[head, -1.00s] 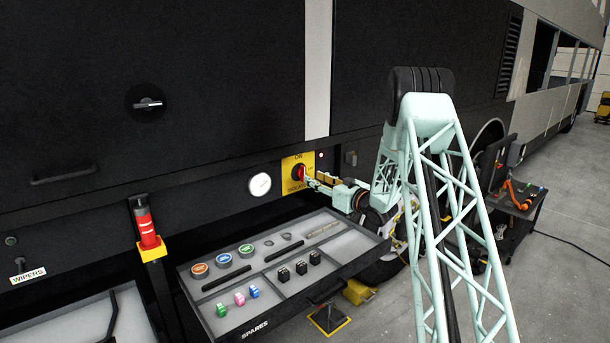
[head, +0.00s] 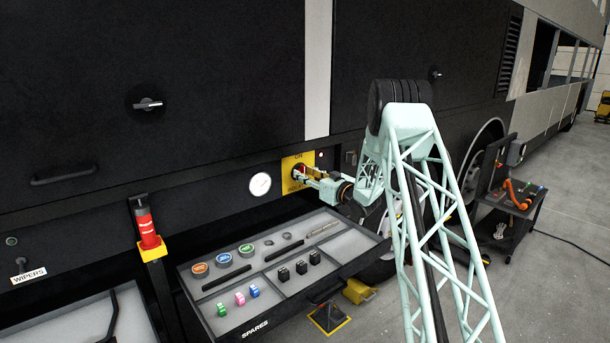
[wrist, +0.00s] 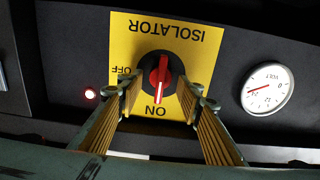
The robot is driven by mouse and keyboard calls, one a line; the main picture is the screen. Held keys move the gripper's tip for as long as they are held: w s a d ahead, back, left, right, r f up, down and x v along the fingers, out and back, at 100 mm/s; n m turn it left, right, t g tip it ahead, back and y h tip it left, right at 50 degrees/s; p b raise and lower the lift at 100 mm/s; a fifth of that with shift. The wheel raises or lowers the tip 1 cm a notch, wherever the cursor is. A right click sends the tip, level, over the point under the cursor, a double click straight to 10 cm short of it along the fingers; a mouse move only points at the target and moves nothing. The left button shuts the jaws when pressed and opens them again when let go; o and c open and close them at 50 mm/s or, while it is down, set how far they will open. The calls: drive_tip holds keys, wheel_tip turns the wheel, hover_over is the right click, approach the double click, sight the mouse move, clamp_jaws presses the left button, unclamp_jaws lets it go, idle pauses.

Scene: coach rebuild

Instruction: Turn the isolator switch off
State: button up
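The isolator switch is a red handle on a black round base (wrist: 160,76), on a yellow plate (wrist: 122,40) marked ISOLATOR, ON and OFF. In the wrist view the plate appears upside down, and the handle's white line points at ON. My gripper (wrist: 159,92) is open, one ribbed finger on each side of the handle, with a gap showing between. I cannot tell whether either fingertip touches the base. In the head view my gripper (head: 308,179) reaches to the yellow plate (head: 290,163) and partly covers the red handle.
A round volt gauge (wrist: 268,88) sits beside the plate, and a small red lamp (wrist: 90,94) glows on the other side. A spares tray (head: 345,262) with small parts juts out below. A red-topped post (head: 147,228) stands to the left.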

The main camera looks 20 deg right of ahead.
drive_tip(key=shift+c, duration=0.7)
drive_tip(key=c, duration=0.7)
drive_tip(key=shift+o, duration=0.2)
drive_tip(key=shift+m, duration=0.5)
drive_tip(key=shift+w+d+f+m+p, duration=0.1)
drive_tip(key=shift+m+p, duration=0.45)
drive_tip(key=shift+m, duration=2.3)
drive_tip(key=shift+s+d+f+m+p, duration=0.15)
drive_tip(key=shift+m+p, duration=0.45)
drive_tip(key=shift+m, duration=2.2)
drive_tip(key=shift+w+d+f+m+p, duration=0.15)
drive_tip(key=shift+m+p, duration=0.4)
drive_tip(key=shift+m, duration=2.3)
drive_tip(key=o, duration=0.8)
